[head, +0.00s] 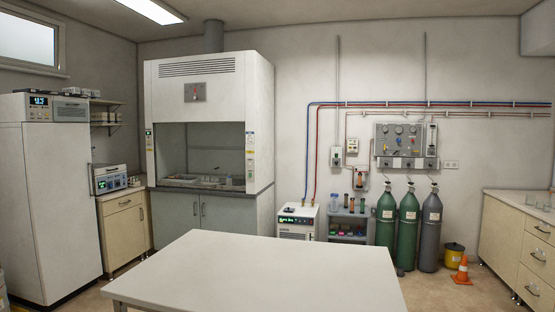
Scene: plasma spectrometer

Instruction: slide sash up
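A white fume hood (203,85) stands against the back wall, left of the middle. Its front has a wide opening (200,150) that looks into the work chamber, where a tray (190,180) and small items sit on the worktop. The sash cannot be told apart clearly; its glass or lower edge is too faint to place. Below are two grey cabinet doors (180,208) with handles. Neither of my grippers shows in the head view.
A bare white table (265,275) fills the front middle, between me and the hood. A tall white cabinet (60,200) stands at left. A chiller (297,222), gas cylinders (409,222) and an orange cone (462,272) are to the right. Some floor shows at right.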

